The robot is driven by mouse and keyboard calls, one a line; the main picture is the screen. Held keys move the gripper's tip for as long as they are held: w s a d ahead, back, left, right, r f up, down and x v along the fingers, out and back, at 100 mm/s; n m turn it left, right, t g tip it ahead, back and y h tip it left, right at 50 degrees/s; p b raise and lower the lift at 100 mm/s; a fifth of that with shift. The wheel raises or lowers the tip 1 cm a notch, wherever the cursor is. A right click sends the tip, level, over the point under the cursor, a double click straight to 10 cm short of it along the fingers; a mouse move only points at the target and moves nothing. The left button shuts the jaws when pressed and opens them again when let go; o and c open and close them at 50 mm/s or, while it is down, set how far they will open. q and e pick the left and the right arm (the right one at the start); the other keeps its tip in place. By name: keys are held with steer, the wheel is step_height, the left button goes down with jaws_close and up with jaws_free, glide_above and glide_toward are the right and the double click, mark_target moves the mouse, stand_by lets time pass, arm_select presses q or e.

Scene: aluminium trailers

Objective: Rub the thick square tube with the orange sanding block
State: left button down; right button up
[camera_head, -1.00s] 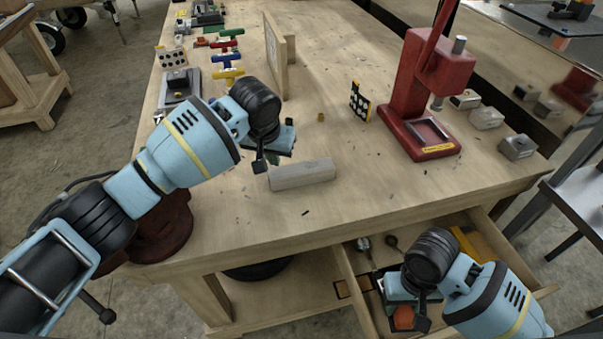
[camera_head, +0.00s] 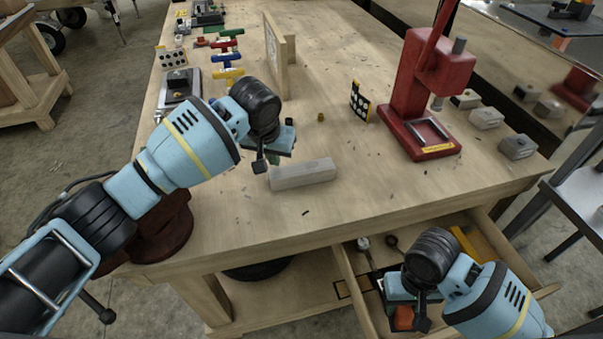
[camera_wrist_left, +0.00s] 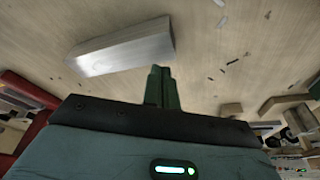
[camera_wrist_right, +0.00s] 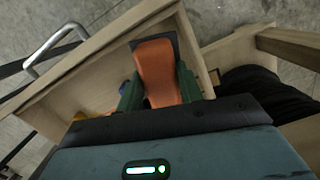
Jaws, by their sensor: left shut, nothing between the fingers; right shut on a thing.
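The thick square tube (camera_head: 302,173) is a grey metal bar lying on the bench top near its front edge. It also shows in the left wrist view (camera_wrist_left: 125,48). My left gripper (camera_head: 266,163) is just left of the tube's near end, above the bench; its green fingers (camera_wrist_left: 160,85) are shut and empty. The orange sanding block (camera_wrist_right: 160,72) sits between the green fingers of my right gripper (camera_wrist_right: 160,88), which is shut on it over the open drawer. In the head view the block (camera_head: 403,318) is partly hidden by my gripper.
The open drawer (camera_head: 350,290) holds a few tools and a yellow item (camera_head: 466,243). A red press (camera_head: 425,90) stands right of the tube, with grey blocks behind it. A wooden upright frame (camera_head: 282,55) and coloured clamps (camera_head: 228,73) stand at the back left. Bench around the tube is mostly clear.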

arm_select(q)
steer(key=shift+f, duration=0.55)
stand_by(0.4)
